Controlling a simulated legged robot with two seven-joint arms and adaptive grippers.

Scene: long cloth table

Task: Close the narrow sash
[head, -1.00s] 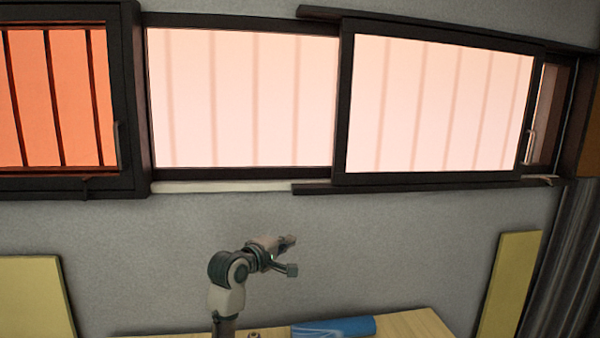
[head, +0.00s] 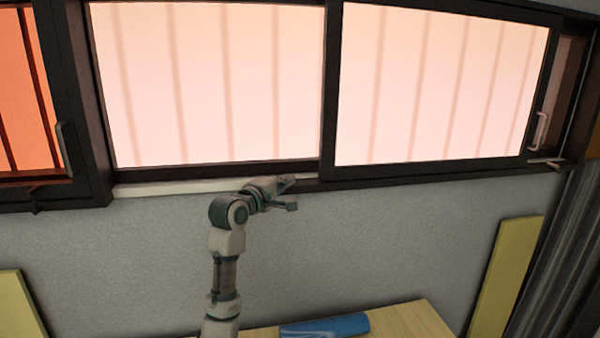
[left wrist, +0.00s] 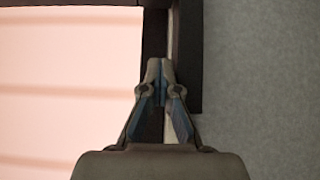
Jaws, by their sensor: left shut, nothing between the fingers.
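A sliding sash with a pale pink pane (head: 440,85) and dark frame stands in the right part of the wide window. It carries a metal handle (head: 541,131) near its right edge, and an opening shows between it and the right jamb. At the far left is an orange-paned sash (head: 25,90) with its own handle (head: 62,147); I cannot tell for sure which one is the narrow sash. My left gripper (head: 290,187) is shut and empty at the lower window rail, left of the right sash. The left wrist view shows its fingertips (left wrist: 160,70) together over the sill strip.
A pale sill strip (head: 170,187) runs under the fixed pink pane (head: 210,85). Below, a wooden table (head: 405,325) holds a blue rolled item (head: 325,327). A yellow board (head: 503,275) leans at the right. The grey wall between is clear.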

